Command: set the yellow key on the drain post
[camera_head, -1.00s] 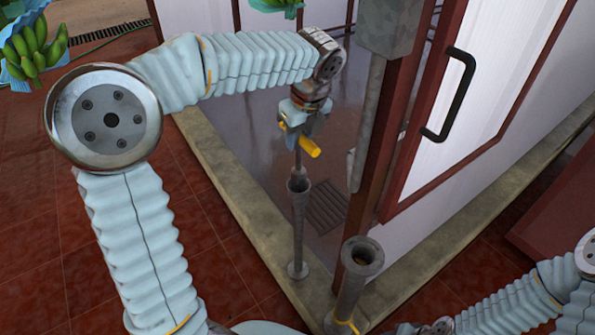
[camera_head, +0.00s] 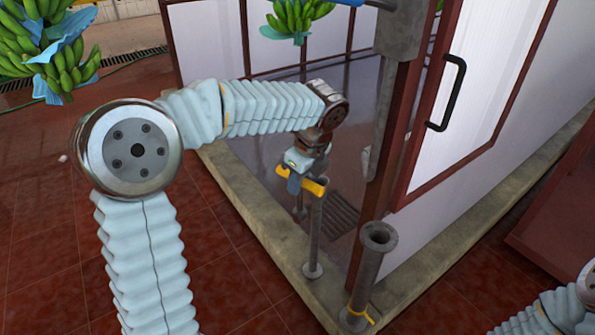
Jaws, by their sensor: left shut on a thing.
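My left gripper (camera_head: 306,176) is shut on the yellow key and holds it by its top. The yellow key (camera_head: 317,187) shows a yellow crossbar, with a short grey shaft below it. The slim grey post (camera_head: 315,238), which I take for the drain post, stands on a round foot at the low kerb. The crossbar covers its upper end. The shaft's lower end shows just left of the post in the picture. I cannot tell whether they touch. My right gripper is out of view; part of my right arm shows at the lower right.
A thicker, open-topped grey pipe (camera_head: 372,262) with a yellow band stands to the right. A floor grate (camera_head: 340,212) lies behind the slim post. A white door with a black handle (camera_head: 446,92) stands at right. Banana bunches (camera_head: 48,50) hang at upper left.

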